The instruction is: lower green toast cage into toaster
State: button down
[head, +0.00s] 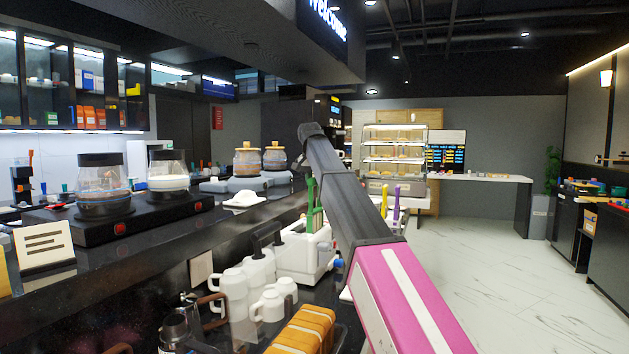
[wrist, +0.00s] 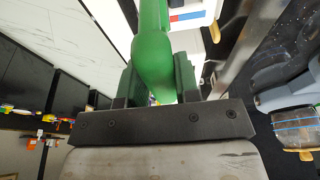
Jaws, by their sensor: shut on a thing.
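The green toast cage (head: 313,208) shows as an upright green handle rising above the white toaster (head: 300,256) in the head view. In the wrist view the green handle (wrist: 152,38) runs between the jaws of my gripper (wrist: 157,80), which is shut on it. Part of the white toaster shows beyond the handle in the wrist view (wrist: 208,35). How deep the cage sits in the toaster cannot be told.
White mugs (head: 234,292) stand on the black counter in front of the toaster. An orange ribbed item (head: 303,330) lies nearer. Purple (head: 397,203) and yellow (head: 384,206) handles stand right of my arm. Coffee pots (head: 103,184) on a black warmer are at left. The floor at right is clear.

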jog(key=shift+f, duration=0.35)
jog(key=c, duration=0.8)
grip_release()
jog(key=shift+w+d+v, duration=0.1)
jog(key=shift+w+v, duration=0.15)
jog(key=shift+v, duration=0.8)
jog(key=shift+w+d+v, duration=0.1)
jog(key=shift+w+v, duration=0.15)
jog(key=shift+v, duration=0.85)
jog(key=shift+w+d+v, duration=0.1)
jog(key=shift+w+v, duration=0.1)
jog(key=shift+v, duration=0.85)
jog(key=shift+r, duration=0.35)
